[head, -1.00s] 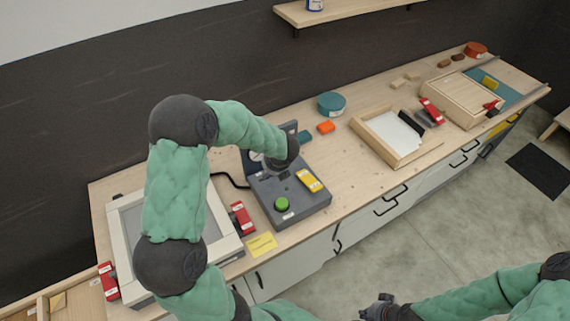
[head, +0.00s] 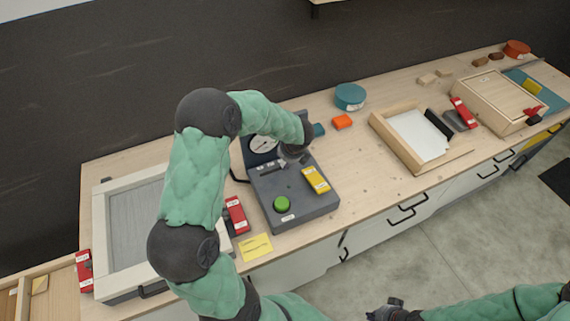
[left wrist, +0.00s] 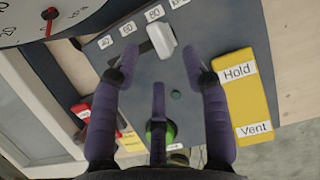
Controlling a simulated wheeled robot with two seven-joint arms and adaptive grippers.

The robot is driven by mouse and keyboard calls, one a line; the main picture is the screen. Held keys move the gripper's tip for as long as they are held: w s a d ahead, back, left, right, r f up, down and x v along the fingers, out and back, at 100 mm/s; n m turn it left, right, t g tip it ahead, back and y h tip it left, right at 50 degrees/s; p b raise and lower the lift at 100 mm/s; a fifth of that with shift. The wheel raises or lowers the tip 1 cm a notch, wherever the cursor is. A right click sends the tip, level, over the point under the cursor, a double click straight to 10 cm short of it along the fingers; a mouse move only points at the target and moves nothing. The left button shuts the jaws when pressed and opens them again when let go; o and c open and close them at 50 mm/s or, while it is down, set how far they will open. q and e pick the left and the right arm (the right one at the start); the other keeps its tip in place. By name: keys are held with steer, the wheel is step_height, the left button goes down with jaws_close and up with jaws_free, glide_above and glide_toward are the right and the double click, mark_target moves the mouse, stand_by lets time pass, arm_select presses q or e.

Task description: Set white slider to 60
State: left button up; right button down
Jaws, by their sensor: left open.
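The white slider (left wrist: 161,38) is a pale knob in a dark slot on the grey console (left wrist: 185,35), seen in the left wrist view. It stands close to the 80 label (left wrist: 154,12), past the 60 label (left wrist: 128,28). My left gripper (left wrist: 160,58) is open, with its purple fingers either side of and just short of the knob, not closed on it. In the head view my left gripper (head: 293,154) is over the console's back part and largely hides the slider. My right gripper (head: 385,309) is at the bottom edge, away from the bench; its jaws are unclear.
The console carries a round gauge (head: 263,144), a green button (head: 281,204) and a yellow Hold/Vent switch (head: 315,180) near the fingers. A framed panel (head: 105,225) stands left, an open wooden box (head: 386,122) right. A yellow note (head: 256,246) lies at the front.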

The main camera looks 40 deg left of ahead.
arm_select(q)
steer(key=b+x, duration=0.1)
steer(key=x, duration=0.4)
steer(key=shift+s, duration=0.1)
jaws_close()
